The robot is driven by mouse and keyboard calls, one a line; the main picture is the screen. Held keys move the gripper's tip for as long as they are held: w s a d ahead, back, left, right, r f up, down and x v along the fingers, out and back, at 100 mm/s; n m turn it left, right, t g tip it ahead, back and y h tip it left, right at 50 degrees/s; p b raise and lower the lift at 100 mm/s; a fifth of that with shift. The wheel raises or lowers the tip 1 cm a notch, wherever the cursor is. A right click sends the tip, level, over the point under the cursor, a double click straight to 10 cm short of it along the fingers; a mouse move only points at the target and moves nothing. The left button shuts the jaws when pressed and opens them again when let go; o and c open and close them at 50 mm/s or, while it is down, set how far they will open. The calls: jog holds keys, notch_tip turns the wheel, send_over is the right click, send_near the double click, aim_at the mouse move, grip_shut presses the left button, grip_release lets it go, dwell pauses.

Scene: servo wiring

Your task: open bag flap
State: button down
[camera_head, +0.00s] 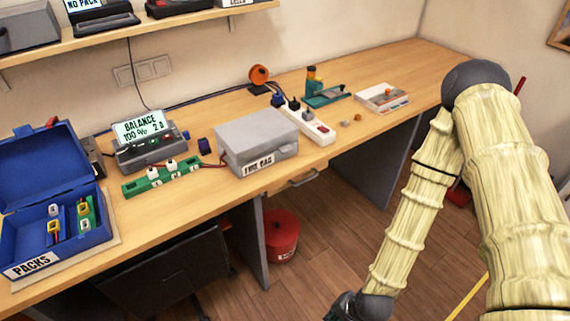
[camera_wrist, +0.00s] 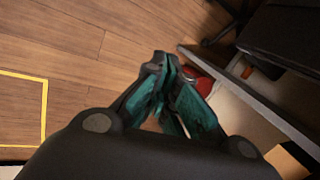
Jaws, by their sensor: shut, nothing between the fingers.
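The bag (camera_head: 262,132) is a grey, box-shaped case on the workbench, near the middle of the bench's front edge. Its flap lies closed over the top, and a white label on its front seems to end in "BAG". The inside is hidden. My gripper (camera_wrist: 162,62) is shut and empty in the wrist view, with its dark and teal fingers together above the wooden floor. In the head view only part of it shows at the bottom edge, low in front of the bench and well away from the bag.
A blue open case (camera_head: 45,258) labelled "PACKS" stands at the left. A charger (camera_head: 152,150), a green board (camera_head: 160,178) and a white power strip (camera_head: 312,128) flank the bag. A red bucket (camera_head: 281,238) stands under the workbench (camera_head: 195,205). The floor in front is clear.

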jog(key=w+a+r+m+t+y, duration=0.2)
jog(key=w+a+r+m, duration=0.3)
jog(key=w, duration=0.5)
jog(key=w+a+r+m+t+y, duration=0.1)
jog(key=w+a+r+m+t, duration=0.25)
jog(key=w+r+m, duration=0.4)
jog(key=w+r+m+t+y+b, duration=0.15)
jog(key=w+r+m+t, duration=0.25)
jog(key=w+r+m, duration=0.75)
jog(key=shift+w+a+f+n+g+y+p, duration=0.1)
jog(key=shift+w+a+f+n+p, duration=0.45)
jog(key=shift+w, duration=1.4)
jog(key=shift+w+a+n+g+y+p, duration=0.15)
jog(key=shift+w+a+n+p, duration=0.5)
jog(key=shift+w+a, duration=0.95)
jog(key=shift+w+a+f+n+y+p, duration=0.1)
jog(key=shift+w+a+f+n+p, duration=0.35)
jog(key=shift+w, duration=1.8)
jog(key=shift+a+r, duration=0.1)
jog(key=shift+a, duration=0.05)
jog(key=shift+r, duration=0.1)
